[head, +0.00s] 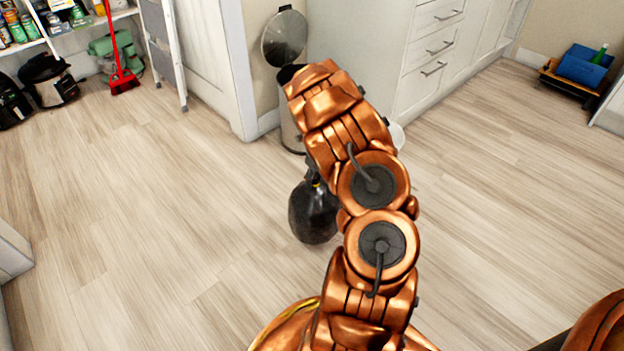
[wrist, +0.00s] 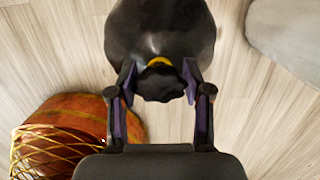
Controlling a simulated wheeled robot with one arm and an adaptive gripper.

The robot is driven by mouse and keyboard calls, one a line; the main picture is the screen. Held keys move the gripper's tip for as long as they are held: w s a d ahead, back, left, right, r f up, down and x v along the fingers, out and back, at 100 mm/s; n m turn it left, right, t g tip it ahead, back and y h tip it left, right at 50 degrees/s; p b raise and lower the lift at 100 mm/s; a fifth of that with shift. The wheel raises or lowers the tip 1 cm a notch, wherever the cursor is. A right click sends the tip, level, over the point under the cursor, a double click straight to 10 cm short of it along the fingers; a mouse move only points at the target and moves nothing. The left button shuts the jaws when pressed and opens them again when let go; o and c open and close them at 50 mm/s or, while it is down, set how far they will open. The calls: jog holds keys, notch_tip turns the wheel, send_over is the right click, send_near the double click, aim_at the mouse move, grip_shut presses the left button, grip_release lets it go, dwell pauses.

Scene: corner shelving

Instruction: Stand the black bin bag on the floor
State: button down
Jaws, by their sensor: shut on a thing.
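The black bin bag (head: 313,212) hangs or stands upright at the floor left of my arm in the head view; I cannot tell if its bottom touches the floor. In the wrist view the bag (wrist: 160,25) is round and glossy, with a yellow tie around its neck. My gripper (wrist: 160,82) is shut on the bunched neck, one finger on each side. In the head view my arm hides most of the gripper and part of the bag's top.
A metal bin with its round lid (head: 285,38) raised stands behind my arm by the white cabinets (head: 430,60). A red broom (head: 122,78) and a green bag (head: 103,50) are at the back left. A blue crate (head: 583,66) is far right. Wood floor (head: 150,200) is clear on the left.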

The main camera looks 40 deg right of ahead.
aim_at(315, 205)
jog(key=shift+d+f, duration=0.25)
jog(key=shift+f+b, duration=0.9)
jog(key=shift+f, duration=0.6)
jog(key=c, duration=0.5)
grip_release()
jog(key=shift+a+f, duration=0.1)
